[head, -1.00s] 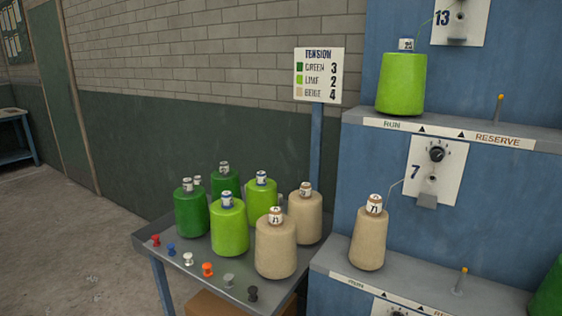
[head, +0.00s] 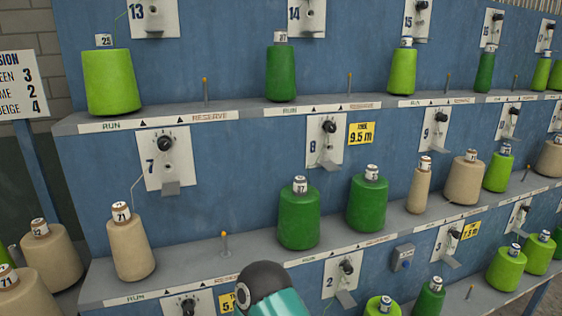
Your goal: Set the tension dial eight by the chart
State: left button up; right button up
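Dial eight (head: 328,126) is a black knob on a white plate marked 8, in the middle of the blue frame; its pointer setting is too small to read. Below it, two dark green cones stand on the middle shelf, one on the left (head: 299,222) and one on the right (head: 368,205). The tension chart (head: 18,85) is cut off at the left edge; its numbers read 3, 2, 4 from top down, with green at 3. A teal and black part of my arm shows at the bottom middle. Neither gripper is in view.
A yellow tag (head: 361,133) sits right of dial eight. Dial seven (head: 165,143) is to its left, above a beige cone (head: 129,250). Dial nine (head: 440,116) is to its right. Shelves with cones jut out above and below dial eight.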

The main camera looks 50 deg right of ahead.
aim_at(331, 128)
jog(key=u, duration=1.15)
jog(key=i, duration=0.15)
jog(key=z, duration=2.95)
jog(key=k, duration=0.9)
jog(key=z, duration=0.2)
jog(key=i, duration=0.9)
jog(key=u, duration=0.1)
